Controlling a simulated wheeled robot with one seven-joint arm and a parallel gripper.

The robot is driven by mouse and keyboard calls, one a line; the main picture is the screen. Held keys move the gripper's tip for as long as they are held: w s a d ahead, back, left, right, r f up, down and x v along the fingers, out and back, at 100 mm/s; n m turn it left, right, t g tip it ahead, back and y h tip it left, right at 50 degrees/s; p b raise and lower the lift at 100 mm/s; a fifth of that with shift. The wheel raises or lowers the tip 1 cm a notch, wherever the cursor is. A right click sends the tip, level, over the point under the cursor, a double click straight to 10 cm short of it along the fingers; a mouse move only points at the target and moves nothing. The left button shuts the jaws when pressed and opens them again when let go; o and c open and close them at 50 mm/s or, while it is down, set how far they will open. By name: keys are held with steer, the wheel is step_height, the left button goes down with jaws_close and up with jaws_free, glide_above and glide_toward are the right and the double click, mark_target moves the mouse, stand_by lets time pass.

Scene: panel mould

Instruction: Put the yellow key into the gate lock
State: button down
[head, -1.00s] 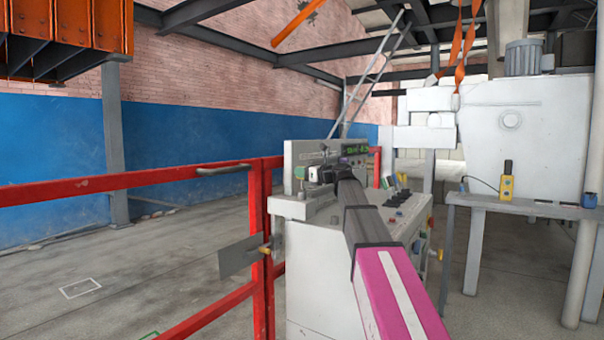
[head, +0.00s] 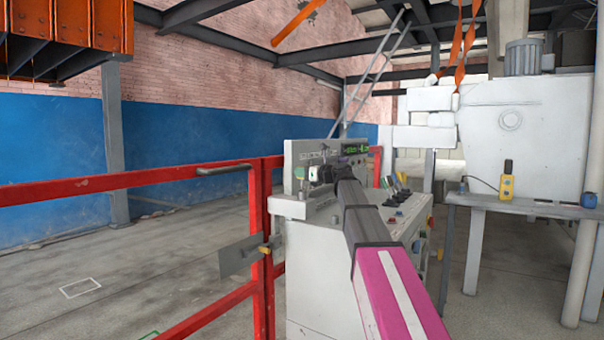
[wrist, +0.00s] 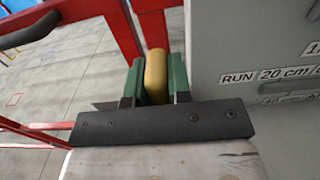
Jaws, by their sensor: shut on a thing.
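My gripper (wrist: 153,82) has green fingers shut on the yellow key (wrist: 155,72), which shows as a rounded yellow piece between them in the wrist view. In the head view my gripper (head: 302,174) is small, at the far end of my arm, by the upper left of the grey console. The held key cannot be made out there. A grey plate (head: 237,258) with a small yellow part stands at the red gate post, below and left of my gripper; it appears to be the gate lock. Its opening cannot be made out.
The red gate rail (head: 120,184) runs across the left. The grey console (head: 320,270) stands close on the right of the gate, and its labelled face (wrist: 250,45) is near my gripper's right side. A grey table (head: 530,208) stands further right. The floor at left is clear.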

mark_target(302, 182)
steer(key=shift+f, duration=1.95)
steer(key=c, duration=1)
jaws_free()
steer(key=shift+o, duration=0.2)
steer(key=shift+s+d, duration=0.1)
steer(key=v, duration=1)
steer(key=shift+s+d, duration=0.15)
steer(key=shift+d, duration=0.1)
steer(key=shift+f, duration=0.15)
steer(key=s+a+f+n+g+h, duration=0.1)
steer(key=s+f+n+g+h, duration=0.25)
steer(key=f, duration=1.25)
steer(key=s+f+n+g+h, duration=0.1)
steer(key=s+f+n+h, duration=0.35)
steer(key=f, duration=1.15)
steer(key=s+d+f+n+g+h, duration=0.2)
steer(key=s+f+n+g+h, duration=0.1)
steer(key=s+f+n, duration=0.5)
steer(key=s+d+f+n+g+h, duration=0.3)
steer(key=s+f+n, duration=0.6)
steer(key=s+f, duration=0.3)
step_height(302, 182, down, 3)
steer(key=shift+s+d+f+h, duration=0.25)
steer(key=shift+s+h, duration=0.05)
steer(key=shift+s, duration=0.1)
